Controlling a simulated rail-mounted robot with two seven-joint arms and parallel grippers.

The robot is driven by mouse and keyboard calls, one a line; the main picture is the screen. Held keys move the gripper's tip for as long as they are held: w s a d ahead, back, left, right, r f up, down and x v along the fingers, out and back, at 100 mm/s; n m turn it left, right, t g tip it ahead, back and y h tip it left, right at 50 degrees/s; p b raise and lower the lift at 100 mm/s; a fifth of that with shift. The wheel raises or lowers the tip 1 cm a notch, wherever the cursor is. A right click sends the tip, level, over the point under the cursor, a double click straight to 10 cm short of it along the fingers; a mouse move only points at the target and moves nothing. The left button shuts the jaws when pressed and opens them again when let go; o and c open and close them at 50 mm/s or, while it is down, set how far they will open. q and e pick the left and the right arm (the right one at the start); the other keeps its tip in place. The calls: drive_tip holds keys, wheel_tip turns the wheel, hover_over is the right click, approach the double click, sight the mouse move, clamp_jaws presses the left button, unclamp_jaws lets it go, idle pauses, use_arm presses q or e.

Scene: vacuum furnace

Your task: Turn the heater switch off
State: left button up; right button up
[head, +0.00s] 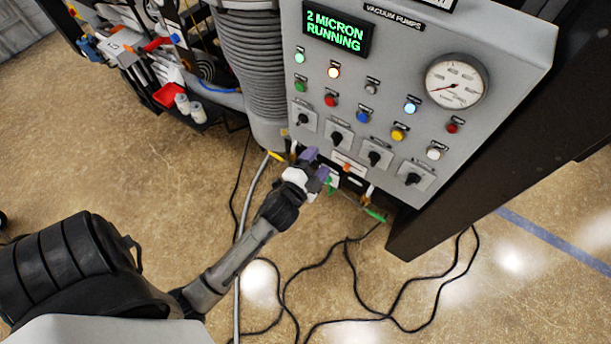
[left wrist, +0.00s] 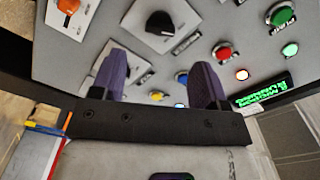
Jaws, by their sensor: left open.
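The grey control panel (head: 410,60) carries a slanting row of black rotary knobs on pale plates: a first (head: 302,118), a second (head: 337,138), a third (head: 375,158) and a fourth (head: 413,178). An orange switch (head: 347,168) sits below them and shows in the left wrist view (left wrist: 68,5). The labels are too small to read, so I cannot tell which is the heater switch. My left gripper (head: 316,164) is open and empty, its purple fingers just below the knob row. In the left wrist view, one black knob (left wrist: 160,22) lies beyond the fingers (left wrist: 160,78); another is partly behind the left finger.
A green display (head: 337,30) reads "2 MICRON RUNNING". A round gauge (head: 455,81) and coloured buttons and lights sit above the knobs. A ribbed grey hose (head: 262,60) stands left of the panel. A tool cart (head: 160,60) is at upper left. Black cables (head: 350,270) lie on the floor.

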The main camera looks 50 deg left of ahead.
use_arm(q)
drive_tip(key=shift+v, duration=2.85)
